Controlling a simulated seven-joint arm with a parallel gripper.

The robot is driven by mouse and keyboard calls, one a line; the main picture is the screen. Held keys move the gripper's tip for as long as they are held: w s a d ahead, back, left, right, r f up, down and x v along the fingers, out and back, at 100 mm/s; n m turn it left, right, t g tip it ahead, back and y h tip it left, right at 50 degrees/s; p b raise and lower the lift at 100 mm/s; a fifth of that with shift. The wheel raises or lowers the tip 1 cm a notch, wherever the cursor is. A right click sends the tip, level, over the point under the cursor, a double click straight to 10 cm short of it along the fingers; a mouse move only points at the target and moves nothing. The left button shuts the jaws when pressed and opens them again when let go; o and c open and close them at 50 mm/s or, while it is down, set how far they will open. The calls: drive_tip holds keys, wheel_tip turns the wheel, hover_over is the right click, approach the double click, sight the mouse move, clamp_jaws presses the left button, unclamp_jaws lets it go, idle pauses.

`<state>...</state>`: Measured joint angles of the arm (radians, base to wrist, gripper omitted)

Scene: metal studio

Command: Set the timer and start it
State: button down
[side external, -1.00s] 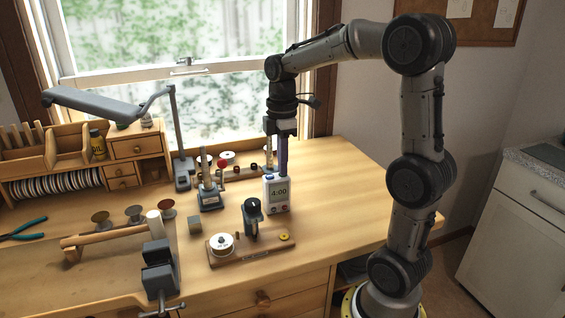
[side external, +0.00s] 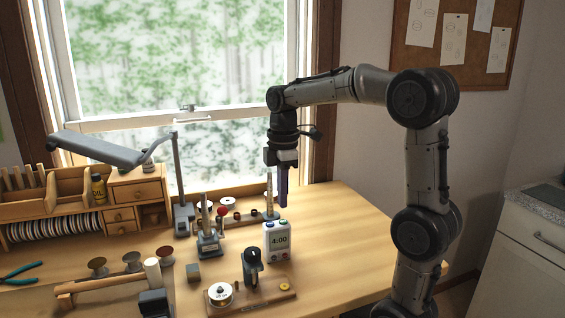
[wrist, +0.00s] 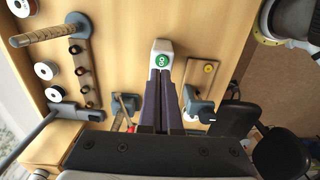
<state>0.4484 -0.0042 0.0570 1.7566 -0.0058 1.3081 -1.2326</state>
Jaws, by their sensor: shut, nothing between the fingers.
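The timer (side external: 277,243) is a small white box standing upright on the wooden bench, its display reading 4:00. A blue button (side external: 269,224) and a green button (side external: 284,222) sit on its top, and small buttons show below the display. My gripper (side external: 282,206) is shut and empty, pointing down just above the timer's top, with a small gap. In the wrist view the timer (wrist: 161,45) lies just beyond my fingertips (wrist: 167,76), its green button (wrist: 162,60) marked GO in sight. The blue button is hidden there, apparently behind the fingers.
A wooden board with a spool and a dark clamp-like stand (side external: 252,268) is in front of the timer. A blue-grey tool stand (side external: 208,240) is left of it, and a spool rack (side external: 240,216) behind. The bench to the right is clear.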

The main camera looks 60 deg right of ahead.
sight(282, 221)
wheel_tip(282, 221, up, 10)
drive_tip(key=shift+f, duration=0.2)
idle(0.5)
drive_tip(key=shift+a, duration=0.1)
drive_tip(key=s+a+n+t, duration=0.1)
drive_tip(key=s+a+t, duration=0.1)
drive_tip(key=s+a, duration=0.7)
drive_tip(key=s+a+f+m+t, duration=0.1)
drive_tip(key=s+a+f+m, duration=0.1)
drive_tip(key=f+m, duration=0.3)
drive_tip(key=s+a+f+m+t, duration=0.2)
drive_tip(key=f+m, duration=0.3)
drive_tip(key=f, duration=0.3)
drive_tip(key=shift+s+a, duration=0.2)
drive_tip(key=shift+a, duration=0.45)
